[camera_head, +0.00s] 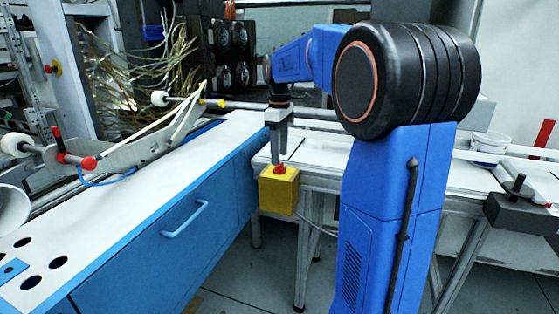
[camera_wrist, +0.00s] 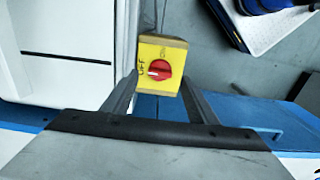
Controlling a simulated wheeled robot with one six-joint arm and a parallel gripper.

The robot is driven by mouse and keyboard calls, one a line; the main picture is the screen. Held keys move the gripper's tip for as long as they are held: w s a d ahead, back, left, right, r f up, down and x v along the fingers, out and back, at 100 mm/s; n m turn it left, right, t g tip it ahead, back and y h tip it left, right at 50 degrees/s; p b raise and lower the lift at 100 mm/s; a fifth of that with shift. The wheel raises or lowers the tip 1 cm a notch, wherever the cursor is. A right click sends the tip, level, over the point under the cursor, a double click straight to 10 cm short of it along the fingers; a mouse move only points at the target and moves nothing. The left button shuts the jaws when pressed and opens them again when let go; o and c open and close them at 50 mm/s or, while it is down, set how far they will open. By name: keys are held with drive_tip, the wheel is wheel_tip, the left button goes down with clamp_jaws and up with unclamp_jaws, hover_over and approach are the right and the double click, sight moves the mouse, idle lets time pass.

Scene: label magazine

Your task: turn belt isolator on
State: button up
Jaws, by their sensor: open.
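The belt isolator is a yellow box (camera_head: 279,190) with a red rotary knob (camera_head: 280,169) on top, at the near corner of a white table. In the wrist view the box (camera_wrist: 174,47) shows "OFF" lettering at its left and "ON" lettering at its top. The knob (camera_wrist: 163,71) there has a white pointer mark towards the left, near the OFF lettering. My gripper (camera_head: 278,152) points down just above the knob. In the wrist view its open fingers (camera_wrist: 158,80) stand on either side of the knob, and I cannot tell whether they touch it.
A white-topped blue cabinet (camera_head: 190,221) with a handle stands left of the isolator. A labelling arm with red knobs (camera_head: 89,163) sits on it. The white table (camera_head: 330,157) carries a rail behind my gripper. A white cup (camera_head: 490,142) stands at the right.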

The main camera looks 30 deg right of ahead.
sight(280, 168)
drive_tip(key=shift+f, duration=1.6)
drive_tip(key=c, duration=1.1)
drive_tip(key=shift+o, duration=0.2)
